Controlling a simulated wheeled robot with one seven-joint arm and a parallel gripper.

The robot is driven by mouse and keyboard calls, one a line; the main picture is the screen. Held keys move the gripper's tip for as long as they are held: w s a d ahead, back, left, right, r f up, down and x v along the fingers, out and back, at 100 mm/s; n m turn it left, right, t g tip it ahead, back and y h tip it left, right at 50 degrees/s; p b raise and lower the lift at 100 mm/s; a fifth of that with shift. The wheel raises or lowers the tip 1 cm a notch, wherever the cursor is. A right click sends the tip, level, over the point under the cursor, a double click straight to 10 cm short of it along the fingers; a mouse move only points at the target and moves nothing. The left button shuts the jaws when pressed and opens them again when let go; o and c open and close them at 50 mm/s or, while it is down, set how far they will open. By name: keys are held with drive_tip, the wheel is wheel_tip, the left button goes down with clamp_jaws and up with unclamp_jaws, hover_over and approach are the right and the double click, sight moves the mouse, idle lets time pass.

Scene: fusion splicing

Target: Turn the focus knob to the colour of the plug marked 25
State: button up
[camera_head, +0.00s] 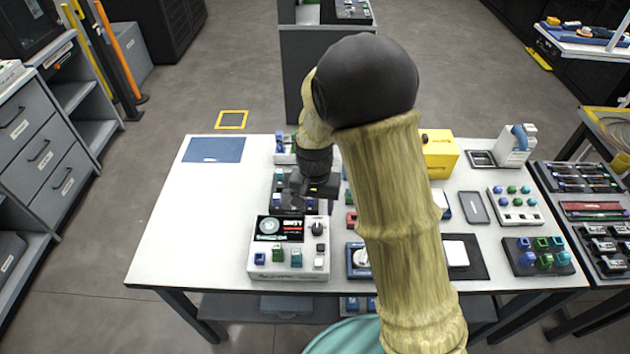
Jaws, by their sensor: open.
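A white device (257,274) stands near the table's front edge, with a dark screen (279,228) showing red and white marks. A round black knob (318,229), which may be the focus knob, sits on its upper right. Blue, green and teal plugs (278,254) stand along its front; their marks are too small to read, so I cannot tell which is 25. My gripper (314,197) hangs just behind the device, above a dark rack of coloured plugs (279,200). It is open and apart from the knob. My arm hides part of the table's middle.
A blue-framed unit with a round white part (359,260) stands right of the device. Further right are a yellow box (439,155), a white plug board (515,206) and a dark plug tray (539,257). The table's left side is clear around a blue mat (214,150).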

wheel_tip(320, 180, up, 9)
idle(0.3)
drive_tip(key=shift+r, duration=0.1)
drive_tip(key=s+d+r+n+t+p, duration=0.1)
drive_tip(key=s+d+n+t, duration=0.1)
drive_tip(key=s+d, duration=1)
drive_tip(key=shift+s+d+r+t+p, duration=0.15)
drive_tip(key=shift+s+d+t+p, duration=0.15)
drive_tip(key=shift+d, duration=0.8)
